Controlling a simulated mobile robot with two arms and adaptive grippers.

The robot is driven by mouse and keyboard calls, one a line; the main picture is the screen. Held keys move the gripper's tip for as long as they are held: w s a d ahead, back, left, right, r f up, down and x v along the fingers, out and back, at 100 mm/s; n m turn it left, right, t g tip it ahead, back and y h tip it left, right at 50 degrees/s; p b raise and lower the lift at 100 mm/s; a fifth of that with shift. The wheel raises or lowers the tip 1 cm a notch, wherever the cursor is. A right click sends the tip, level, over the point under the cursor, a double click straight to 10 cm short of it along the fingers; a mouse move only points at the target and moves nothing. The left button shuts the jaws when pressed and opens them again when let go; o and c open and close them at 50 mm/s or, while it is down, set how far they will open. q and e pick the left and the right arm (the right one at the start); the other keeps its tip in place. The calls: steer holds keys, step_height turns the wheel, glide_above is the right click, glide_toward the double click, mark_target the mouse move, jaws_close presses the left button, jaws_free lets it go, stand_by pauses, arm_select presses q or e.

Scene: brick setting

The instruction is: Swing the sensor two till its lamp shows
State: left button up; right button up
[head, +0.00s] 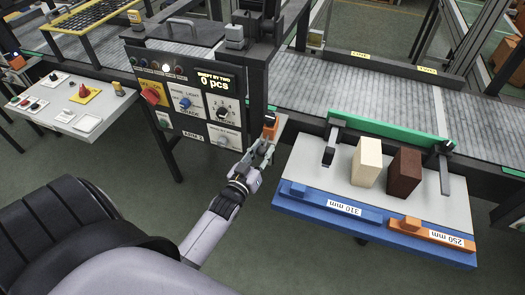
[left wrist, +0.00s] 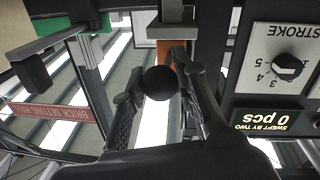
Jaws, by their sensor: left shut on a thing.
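My left gripper (head: 264,150) reaches up from the bottom in the head view to a small orange part with a dark top (head: 270,122), at the right edge of the control panel. In the left wrist view my left gripper's fingers (left wrist: 158,88) are closed about a round black knob (left wrist: 160,82). An orange piece (left wrist: 168,48) shows behind it. I take this to be the sensor's handle; no number on it is readable. A row of small lamps (head: 165,67) sits at the panel's top; which one belongs to sensor two I cannot tell. My right gripper is out of view.
The control panel (head: 190,135) reads "SWEPT BY TWO 0 pcs" and carries a stroke dial (head: 222,112). To the right, a grey table (head: 312,165) holds a cream brick (head: 367,161) and a brown brick (head: 404,174). A roller conveyor (head: 340,100) runs behind.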

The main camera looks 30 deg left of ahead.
arm_select(q)
jaws_close()
steer(key=shift+a, duration=0.1)
steer(key=shift+s+a+m+h, duration=0.1)
steer(key=shift+a+m+h, duration=0.15)
steer(key=shift+h, duration=0.25)
steer(key=shift+d, duration=0.1)
steer(key=o, duration=0.9)
jaws_free()
steer(key=s, duration=1.2)
steer(key=shift+d, duration=0.4)
